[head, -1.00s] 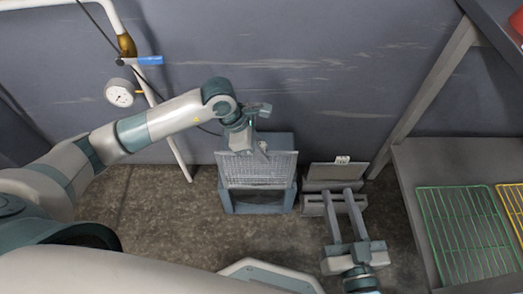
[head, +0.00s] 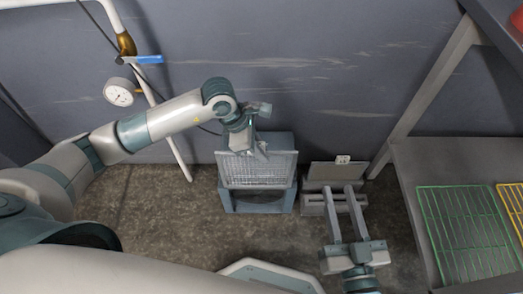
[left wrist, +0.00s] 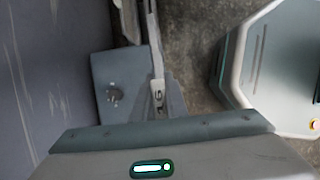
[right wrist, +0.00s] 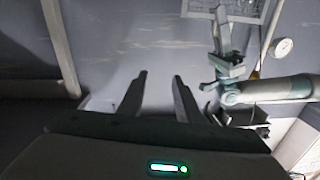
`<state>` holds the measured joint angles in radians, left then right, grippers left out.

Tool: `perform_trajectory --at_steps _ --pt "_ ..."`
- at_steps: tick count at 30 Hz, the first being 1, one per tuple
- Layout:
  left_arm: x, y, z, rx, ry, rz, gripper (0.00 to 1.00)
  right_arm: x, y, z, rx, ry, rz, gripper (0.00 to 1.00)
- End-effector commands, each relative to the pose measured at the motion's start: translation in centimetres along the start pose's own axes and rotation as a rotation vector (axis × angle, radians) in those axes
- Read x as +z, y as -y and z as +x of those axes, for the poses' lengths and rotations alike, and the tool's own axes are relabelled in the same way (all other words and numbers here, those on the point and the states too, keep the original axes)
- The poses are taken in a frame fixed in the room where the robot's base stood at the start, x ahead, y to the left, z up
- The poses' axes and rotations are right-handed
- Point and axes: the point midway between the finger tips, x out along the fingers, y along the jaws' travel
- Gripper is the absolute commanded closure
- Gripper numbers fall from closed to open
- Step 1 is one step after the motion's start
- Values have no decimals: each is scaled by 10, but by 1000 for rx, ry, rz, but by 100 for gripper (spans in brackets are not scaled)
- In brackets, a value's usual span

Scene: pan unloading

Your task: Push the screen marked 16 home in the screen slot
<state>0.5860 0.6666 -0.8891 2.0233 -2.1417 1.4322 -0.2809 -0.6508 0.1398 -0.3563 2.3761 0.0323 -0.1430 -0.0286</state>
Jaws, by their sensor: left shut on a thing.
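The grey mesh screen (head: 257,168) stands upright at the blue-grey slot housing (head: 285,142) near the wall. My left gripper (head: 262,152) is shut on the screen's top edge.
A grey panel (head: 325,174) with a white tag (head: 343,159) stands in a low rack (head: 312,205), close to my right gripper. A bench with green (head: 465,235) and yellow wire racks (head: 514,205) is at right. A gauge (head: 119,92) and pipe are at left.

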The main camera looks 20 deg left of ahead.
Motion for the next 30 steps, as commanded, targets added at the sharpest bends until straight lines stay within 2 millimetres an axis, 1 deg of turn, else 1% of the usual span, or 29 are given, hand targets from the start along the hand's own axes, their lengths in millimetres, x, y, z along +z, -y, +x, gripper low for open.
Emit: perform_trajectory --at_steps 30 --pt "-2 0 4 0 0 0 100 -11 4 -1 -6 -64 -3 69"
